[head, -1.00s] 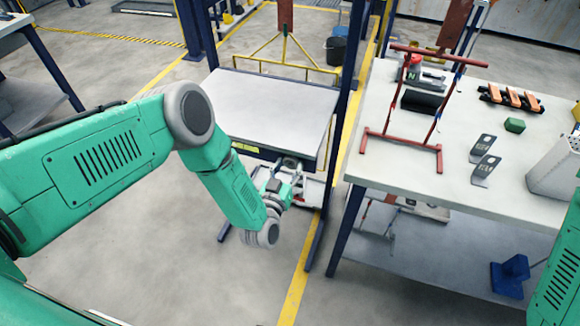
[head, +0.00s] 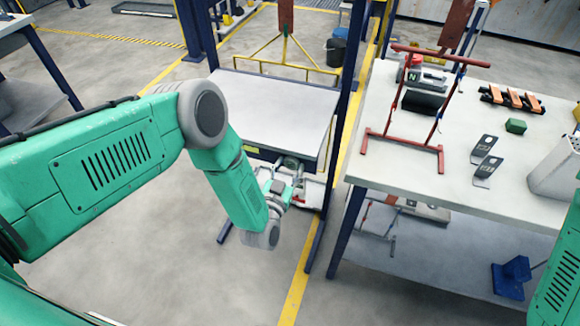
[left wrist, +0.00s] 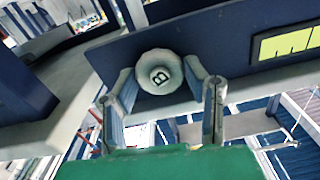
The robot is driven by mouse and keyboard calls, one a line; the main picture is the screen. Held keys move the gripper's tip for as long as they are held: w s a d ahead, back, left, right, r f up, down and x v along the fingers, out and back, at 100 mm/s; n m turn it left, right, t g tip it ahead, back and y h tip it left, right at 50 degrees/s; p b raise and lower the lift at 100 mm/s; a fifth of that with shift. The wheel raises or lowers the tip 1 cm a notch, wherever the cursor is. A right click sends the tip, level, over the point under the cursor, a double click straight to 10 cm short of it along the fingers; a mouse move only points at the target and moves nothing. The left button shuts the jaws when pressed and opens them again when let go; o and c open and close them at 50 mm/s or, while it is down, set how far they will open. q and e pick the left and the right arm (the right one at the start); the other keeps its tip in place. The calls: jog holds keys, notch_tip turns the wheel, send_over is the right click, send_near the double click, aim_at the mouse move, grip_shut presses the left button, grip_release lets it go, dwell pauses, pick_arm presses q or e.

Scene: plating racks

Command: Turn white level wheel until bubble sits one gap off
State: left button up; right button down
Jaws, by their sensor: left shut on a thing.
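In the head view my left gripper (head: 291,172) is at the table's front right corner, with the wheel mostly hidden there. My right gripper is out of view; only part of that arm shows at the right edge.
A blue upright post (head: 338,140) stands close to the right of my left gripper. A white workbench (head: 400,170) further right holds a red frame (head: 437,115), metal tags and a green block (head: 516,126).

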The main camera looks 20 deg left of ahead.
pick_arm(q)
jog(key=o, duration=0.9)
jog(key=shift+s+f, duration=0.25)
jog(key=shift+f, duration=0.1)
jog(key=shift+c, duration=0.2)
jog(key=shift+w+r, duration=0.1)
jog(key=shift+r, duration=0.05)
jog(key=s, duration=1.2)
jog(key=shift+a, duration=0.15)
